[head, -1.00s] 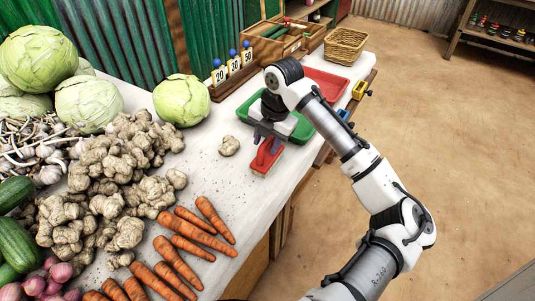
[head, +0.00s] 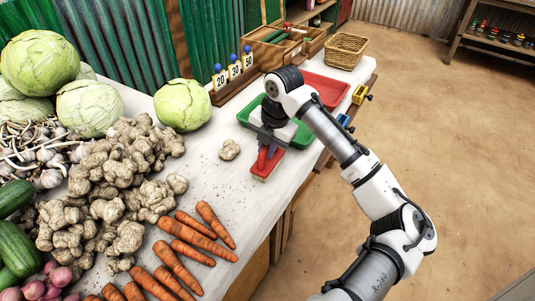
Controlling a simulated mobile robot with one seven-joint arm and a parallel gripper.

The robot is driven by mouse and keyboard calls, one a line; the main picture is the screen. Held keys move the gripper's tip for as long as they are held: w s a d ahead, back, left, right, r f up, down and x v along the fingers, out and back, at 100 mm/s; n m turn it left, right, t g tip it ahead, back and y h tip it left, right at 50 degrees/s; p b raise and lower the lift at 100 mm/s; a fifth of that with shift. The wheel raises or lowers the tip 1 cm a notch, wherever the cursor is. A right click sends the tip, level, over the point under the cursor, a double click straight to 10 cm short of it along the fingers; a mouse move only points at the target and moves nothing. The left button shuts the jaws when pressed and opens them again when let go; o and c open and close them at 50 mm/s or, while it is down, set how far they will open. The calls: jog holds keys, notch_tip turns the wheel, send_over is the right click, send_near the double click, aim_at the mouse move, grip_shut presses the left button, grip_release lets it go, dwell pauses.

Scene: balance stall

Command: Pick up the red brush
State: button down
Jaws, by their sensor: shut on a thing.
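The red brush (head: 266,166) has a red body and handle with a pale strip along its lower edge. It is over the white table top, near the front edge, just in front of the green tray. My gripper (head: 267,146) comes down from above and is shut on the brush's handle. The fingers hide part of the handle. The brush looks slightly raised, but I cannot tell for sure whether it is clear of the table.
A green tray (head: 243,115) and a red tray (head: 338,87) lie behind my gripper. A ginger piece (head: 229,150) lies to the left. Carrots (head: 190,232), a ginger heap (head: 110,180) and cabbages (head: 182,104) fill the left side. Number markers (head: 234,71) stand at the back.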

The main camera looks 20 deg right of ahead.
notch_tip(320, 180, up, 20)
dwell(0.5)
jog(key=c, duration=2)
grip_release()
grip_shut()
jog(key=shift+w, duration=0.1)
